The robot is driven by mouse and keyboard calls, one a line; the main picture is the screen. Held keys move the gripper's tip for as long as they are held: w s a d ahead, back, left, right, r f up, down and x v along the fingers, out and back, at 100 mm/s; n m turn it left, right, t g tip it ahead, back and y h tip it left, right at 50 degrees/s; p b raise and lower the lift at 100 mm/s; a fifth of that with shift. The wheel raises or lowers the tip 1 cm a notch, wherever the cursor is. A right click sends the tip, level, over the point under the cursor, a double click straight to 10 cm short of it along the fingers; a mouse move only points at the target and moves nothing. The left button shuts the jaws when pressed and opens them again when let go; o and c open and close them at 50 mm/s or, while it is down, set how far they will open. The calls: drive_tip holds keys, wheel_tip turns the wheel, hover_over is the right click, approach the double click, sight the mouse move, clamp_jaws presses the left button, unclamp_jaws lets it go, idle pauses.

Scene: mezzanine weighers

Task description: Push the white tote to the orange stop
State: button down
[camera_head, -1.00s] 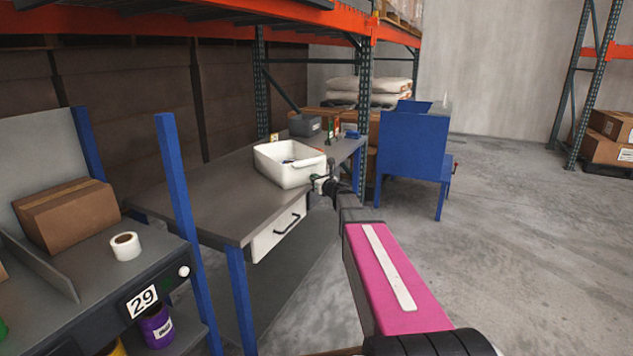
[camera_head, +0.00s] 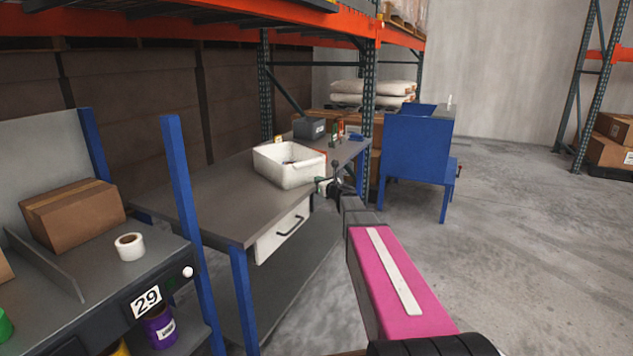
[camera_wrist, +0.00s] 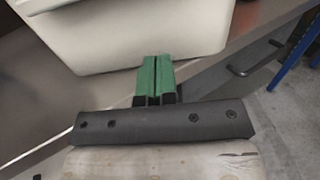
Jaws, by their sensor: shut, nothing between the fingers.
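The white tote (camera_head: 291,176) stands upright on the grey workbench (camera_head: 215,200), near its front edge, with some dark contents inside. Its pale wall (camera_wrist: 140,40) fills the upper part of the wrist view. My gripper (camera_head: 322,184) is at the tote's near right side, low by its wall. In the wrist view the green fingers (camera_wrist: 154,75) are shut together and empty, with their tips at the tote's lower edge; I cannot tell whether they touch. A small orange-red item (camera_head: 341,128) stands at the bench's far end; I cannot tell whether it is the orange stop.
A grey bin (camera_head: 309,128) and small items stand at the bench's far end. A drawer (camera_head: 281,237) with a handle is below the bench top. A blue stand (camera_head: 416,149) is beyond the bench. A blue post (camera_head: 187,200) rises at left. The floor at right is clear.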

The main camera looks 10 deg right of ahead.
drive_tip(key=v, duration=1.1)
drive_tip(key=shift+s, duration=0.2)
drive_tip(key=c, duration=1.8)
unclamp_jaws()
drive_tip(key=shift+d, duration=0.1)
drive_tip(key=o, duration=0.5)
drive_tip(key=shift+c, duration=0.2)
drive_tip(key=shift+o, duration=0.5)
drive_tip(key=shift+s+a+f+n+g, duration=0.2)
drive_tip(key=shift+a+n+g, duration=0.1)
drive_tip(key=shift+n, duration=0.1)
drive_tip(key=s+a+f+n+g, duration=0.8)
drive_tip(key=s+a+f+n, duration=0.25)
drive_tip(key=f+n, duration=0.35)
drive_tip(key=s+d+f+n+g+h, duration=0.2)
drive_tip(key=s+f+n+g+h, duration=0.1)
drive_tip(key=s+n, duration=0.5)
drive_tip(key=s+d+f+n+g+h, duration=0.2)
drive_tip(key=s+f+n+g+h, duration=0.2)
drive_tip(key=s+f+n, duration=0.2)
drive_tip(key=s+n, duration=0.2)
drive_tip(key=s, duration=0.1)
drive_tip(key=shift+d+g+h, duration=0.2)
drive_tip(key=shift+g+h, duration=0.1)
drive_tip(key=shift+g, duration=0.1)
